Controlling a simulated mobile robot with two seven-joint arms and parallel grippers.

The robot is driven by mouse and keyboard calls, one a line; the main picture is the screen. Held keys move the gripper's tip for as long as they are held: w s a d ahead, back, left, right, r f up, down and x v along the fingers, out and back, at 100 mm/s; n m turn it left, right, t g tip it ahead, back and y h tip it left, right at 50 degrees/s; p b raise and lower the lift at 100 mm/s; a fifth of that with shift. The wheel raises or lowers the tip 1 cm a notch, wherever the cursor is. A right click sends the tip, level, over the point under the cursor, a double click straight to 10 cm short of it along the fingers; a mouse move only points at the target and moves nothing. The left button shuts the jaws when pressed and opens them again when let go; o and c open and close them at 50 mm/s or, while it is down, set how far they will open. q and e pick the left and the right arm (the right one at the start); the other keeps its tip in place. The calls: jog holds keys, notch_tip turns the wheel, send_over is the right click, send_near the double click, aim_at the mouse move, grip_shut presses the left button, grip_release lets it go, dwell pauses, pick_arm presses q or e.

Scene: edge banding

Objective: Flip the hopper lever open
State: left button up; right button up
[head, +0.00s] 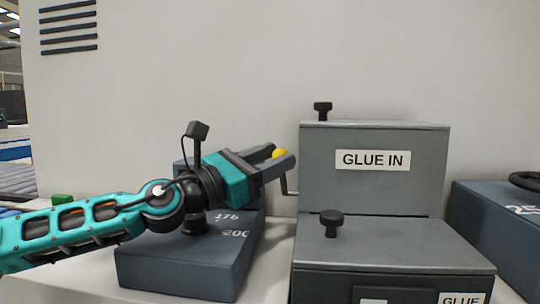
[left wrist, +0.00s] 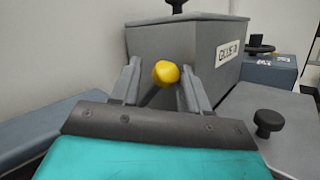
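The hopper (head: 375,175) is a grey box labelled GLUE IN, with its lid shut and a dark knob (head: 323,110) on top. Its lever has a yellow ball knob (head: 279,153) at the hopper's left side; a thin bent rod (head: 287,185) shows below, at the hopper wall. My left gripper (head: 283,157) reaches in from the left, its fingers on either side of the yellow knob. In the left wrist view the yellow knob (left wrist: 166,72) sits between the open fingers, with a gap at the left finger; contact at the right finger is unclear. My right gripper is out of view.
A lower grey housing (head: 390,250) with a dark knob (head: 332,222) stands below the hopper. A dark blue block (head: 185,265) with number marks lies under my left gripper. Another blue block (head: 500,225) is at the right. A plain wall is behind.

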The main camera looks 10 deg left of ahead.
pick_arm(q)
jog(key=shift+o, duration=0.8)
jog(key=shift+r, duration=0.25)
jog(key=v, duration=0.3)
jog(key=b+v, duration=0.1)
jog(key=v, duration=0.3)
jog(key=b+v, duration=0.1)
jog(key=v, duration=0.3)
jog(key=shift+a+f, duration=0.15)
jog(key=shift+f, duration=0.15)
jog(key=shift+s+a+f+b, duration=0.1)
jog(key=shift+s+a+b, duration=0.3)
jog(key=shift+s, duration=0.05)
jog(key=shift+s+a, duration=0.15)
jog(key=shift+s, duration=0.05)
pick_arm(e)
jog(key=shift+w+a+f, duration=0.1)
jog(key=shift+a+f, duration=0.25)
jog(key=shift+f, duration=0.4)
